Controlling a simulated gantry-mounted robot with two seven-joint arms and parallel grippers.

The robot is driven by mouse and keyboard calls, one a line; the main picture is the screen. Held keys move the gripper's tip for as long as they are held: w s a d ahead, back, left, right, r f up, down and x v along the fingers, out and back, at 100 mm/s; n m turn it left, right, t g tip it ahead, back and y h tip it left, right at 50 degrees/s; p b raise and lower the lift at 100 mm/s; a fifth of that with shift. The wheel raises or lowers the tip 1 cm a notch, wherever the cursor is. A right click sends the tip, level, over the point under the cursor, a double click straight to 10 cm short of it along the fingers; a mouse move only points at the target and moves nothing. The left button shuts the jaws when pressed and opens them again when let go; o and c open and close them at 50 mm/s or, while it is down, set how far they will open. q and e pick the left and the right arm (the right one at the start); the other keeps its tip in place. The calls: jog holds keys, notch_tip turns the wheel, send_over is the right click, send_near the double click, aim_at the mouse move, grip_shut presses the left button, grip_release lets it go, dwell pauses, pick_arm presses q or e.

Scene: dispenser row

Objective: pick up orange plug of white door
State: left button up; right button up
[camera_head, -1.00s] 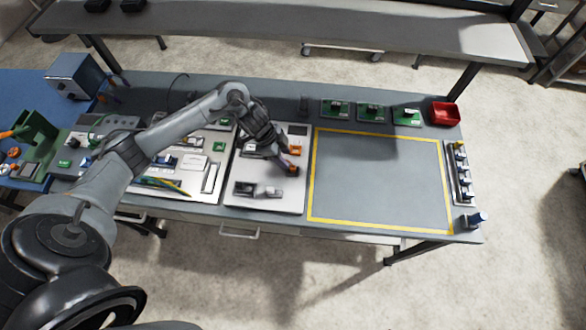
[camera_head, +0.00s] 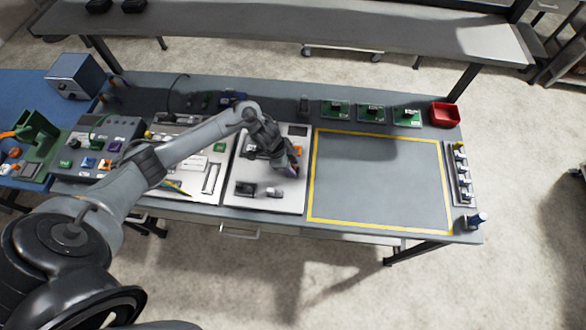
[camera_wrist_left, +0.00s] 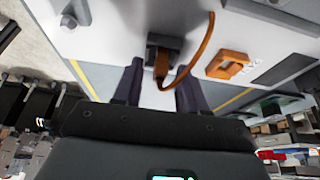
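The orange plug (camera_wrist_left: 161,66) sits at a dark socket (camera_wrist_left: 165,42) on the white door panel (camera_wrist_left: 240,35) in the left wrist view. An orange cable curves up and right from it. My left gripper (camera_wrist_left: 160,92) has its two dark fingers apart, one on each side of the plug, with gaps visible. In the head view, my left gripper (camera_head: 291,170) is over the right part of the white panel (camera_head: 294,198) and hides the plug. My right gripper is not in view.
A grey handle-like part (camera_head: 272,192) lies on the panel's front. Green boards (camera_head: 370,113) and a red bin (camera_head: 445,114) stand at the back right. The yellow-outlined area (camera_head: 380,180) is clear.

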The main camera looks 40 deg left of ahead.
pick_arm(q)
grip_shut()
jog(key=shift+r, duration=0.85)
notch_tip(320, 180, up, 3)
jog(key=shift+f, duration=0.1)
jog(key=s+d+r, duration=0.1)
jog(key=d+r, duration=0.5)
jog(key=d, duration=0.5)
jog(key=shift+d+r, duration=0.35)
jog(key=shift+r, duration=0.05)
jog(key=shift+r+p, duration=0.25)
jog(key=shift+p, duration=0.15)
